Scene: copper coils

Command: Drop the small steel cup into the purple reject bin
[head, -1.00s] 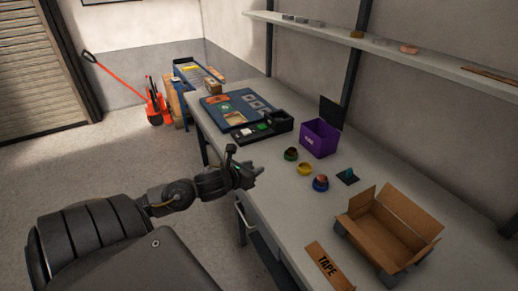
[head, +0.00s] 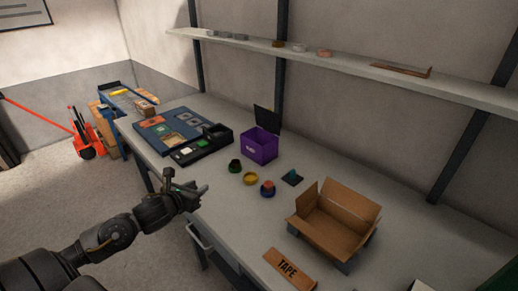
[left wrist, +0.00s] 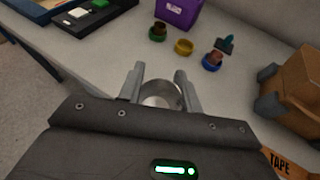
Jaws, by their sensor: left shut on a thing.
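The small steel cup (left wrist: 161,94) shows in the left wrist view as a shiny round rim between my left gripper's fingers. My left gripper (left wrist: 160,88) is shut on it. In the head view my left gripper (head: 196,191) is beside the bench's front edge, left of and nearer than the purple reject bin; the cup is hard to make out there. The purple reject bin (head: 259,148) stands on the bench with its dark lid (head: 267,120) raised behind it. Its front also shows at the top of the left wrist view (left wrist: 178,12). My right gripper is not in view.
Green (head: 235,166), yellow (head: 250,179) and blue (head: 267,188) round holders stand in front of the bin. An open cardboard box (head: 333,222) is to the right, with a TAPE piece (head: 289,269) near the edge. A dark tray (head: 205,145) lies left of the bin.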

